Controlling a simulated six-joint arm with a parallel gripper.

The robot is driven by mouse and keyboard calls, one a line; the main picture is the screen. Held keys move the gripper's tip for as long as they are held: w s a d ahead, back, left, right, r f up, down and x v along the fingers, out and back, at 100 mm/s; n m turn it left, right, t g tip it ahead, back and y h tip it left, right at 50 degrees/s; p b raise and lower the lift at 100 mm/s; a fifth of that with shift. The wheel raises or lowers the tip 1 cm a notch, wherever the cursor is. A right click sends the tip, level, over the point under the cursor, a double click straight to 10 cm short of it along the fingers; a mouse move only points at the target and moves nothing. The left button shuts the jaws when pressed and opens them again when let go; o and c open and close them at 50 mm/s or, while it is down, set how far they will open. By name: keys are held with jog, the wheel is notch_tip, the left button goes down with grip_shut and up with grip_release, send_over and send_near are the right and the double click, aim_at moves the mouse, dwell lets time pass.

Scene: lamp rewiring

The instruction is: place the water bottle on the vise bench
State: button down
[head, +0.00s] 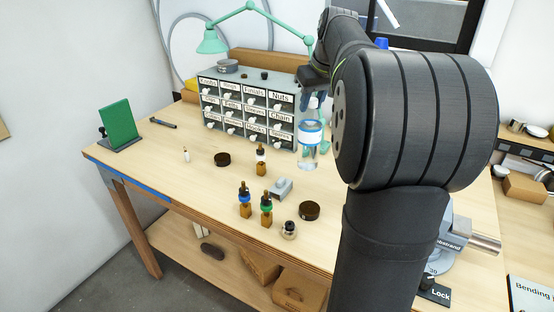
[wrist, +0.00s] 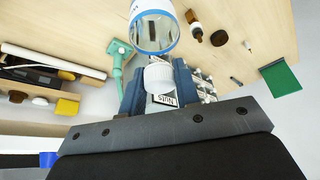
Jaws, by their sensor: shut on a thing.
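The water bottle (head: 309,152) is clear, with a blue-and-white band, and looks upright in front of the drawer cabinet. My gripper (head: 315,92) is above it, shut on its white cap. In the wrist view the cap (wrist: 160,76) sits between the blue fingers of my gripper (wrist: 158,88), and the bottle's body (wrist: 153,32) extends away beyond it. I cannot tell whether its base touches the bench. The grey vise (head: 453,238) is at the right on a wooden top (head: 480,205), mostly hidden behind my arm.
The labelled drawer cabinet (head: 247,108) stands close behind the bottle. A green lamp (head: 212,42) arches over it. A green panel (head: 117,124) is at the left. The left-middle bench is fairly clear.

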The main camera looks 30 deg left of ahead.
jog(key=s+a+n, duration=0.3)
jog(key=s+a, duration=0.3)
jog(key=a, duration=0.2)
jog(key=s+a+f, duration=0.4)
jog(key=a+f, duration=0.6)
jog(key=a, duration=0.1)
jog(key=shift+g+y, duration=0.3)
jog(key=shift+g, duration=0.1)
jog(key=shift+f, duration=0.2)
jog(key=c, duration=1.1)
grip_release()
jog(key=shift+f, duration=0.1)
jog(key=v, duration=1.2)
jog(key=shift+a+r, duration=0.1)
jog(key=shift+r, duration=0.1)
jog(key=shift+f, duration=0.15)
